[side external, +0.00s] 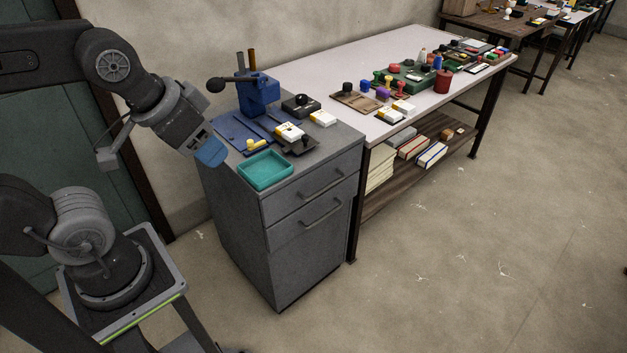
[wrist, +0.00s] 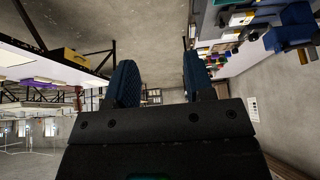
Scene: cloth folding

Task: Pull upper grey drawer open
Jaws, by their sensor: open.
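The grey cabinet (side external: 236,216) stands in the middle of the side view. Its upper grey drawer (side external: 285,203) is shut, with a bar handle (side external: 321,186) across its front. A lower drawer (side external: 292,228) with a similar handle (side external: 322,213) is below it, also shut. My gripper (side external: 211,153) is above the cabinet's left edge, left of the teal tray and apart from the drawer handles. In the wrist view its two blue fingers (wrist: 158,85) stand apart with nothing between them. The drawer handle is not discernible in the wrist view.
On the cabinet top are a teal tray (side external: 265,170), a blue press (side external: 258,93) and small boxes (side external: 288,131). A white-topped workbench (side external: 320,72) with stamps and a lower shelf adjoins on the right. The floor (side external: 440,270) in front of the cabinet is clear.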

